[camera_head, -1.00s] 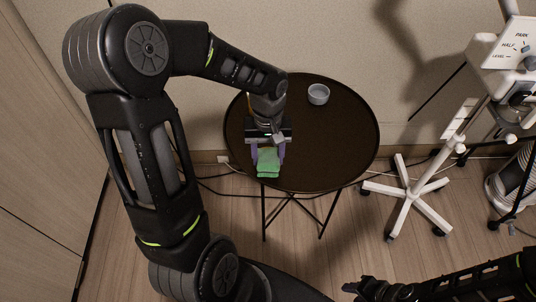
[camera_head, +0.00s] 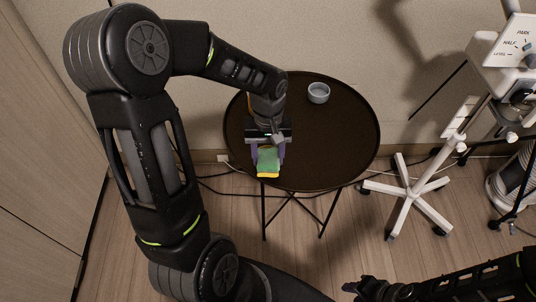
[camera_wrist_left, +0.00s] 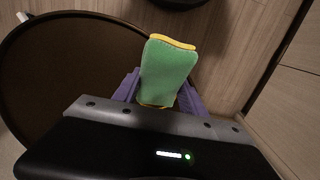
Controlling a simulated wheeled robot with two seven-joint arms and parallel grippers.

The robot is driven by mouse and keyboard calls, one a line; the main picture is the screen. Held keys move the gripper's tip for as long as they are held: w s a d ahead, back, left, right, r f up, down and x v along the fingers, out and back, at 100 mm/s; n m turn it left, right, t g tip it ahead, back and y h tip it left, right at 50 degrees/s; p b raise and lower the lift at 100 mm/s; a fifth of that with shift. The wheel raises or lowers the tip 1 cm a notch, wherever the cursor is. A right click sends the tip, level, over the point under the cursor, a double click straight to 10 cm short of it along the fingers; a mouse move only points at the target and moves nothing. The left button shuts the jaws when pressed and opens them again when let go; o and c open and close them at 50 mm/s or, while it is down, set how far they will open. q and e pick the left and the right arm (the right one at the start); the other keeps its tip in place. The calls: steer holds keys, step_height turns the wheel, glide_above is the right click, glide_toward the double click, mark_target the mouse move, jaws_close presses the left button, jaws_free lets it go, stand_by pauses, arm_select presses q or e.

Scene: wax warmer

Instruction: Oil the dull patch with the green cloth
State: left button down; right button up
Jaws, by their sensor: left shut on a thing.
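My left gripper (camera_head: 268,154) is over the left front part of the round dark table (camera_head: 340,150). Its purple fingers are shut on the green cloth (camera_head: 267,161), one on each side of it. The cloth has a yellow edge along its front in the head view. In the left wrist view the cloth (camera_wrist_left: 167,72) sticks out past the fingers, with yellow at its far edge, near the table's rim. I cannot tell whether it touches the table. I cannot make out a dull patch. My right gripper (camera_head: 358,288) is at the bottom, off the table; its fingers are too dark to read.
A small grey bowl (camera_head: 318,93) stands at the back of the table. A white wheeled stand (camera_head: 407,195) with a control unit (camera_head: 510,50) is at the right. Cables run on the floor behind the table. The table's right half is clear.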

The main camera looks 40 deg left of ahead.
mark_target(268, 154)
arm_select(q)
steer(key=shift+r, duration=0.15)
step_height(268, 154, up, 8)
steer(key=p, duration=0.6)
stand_by(0.4)
stand_by(0.5)
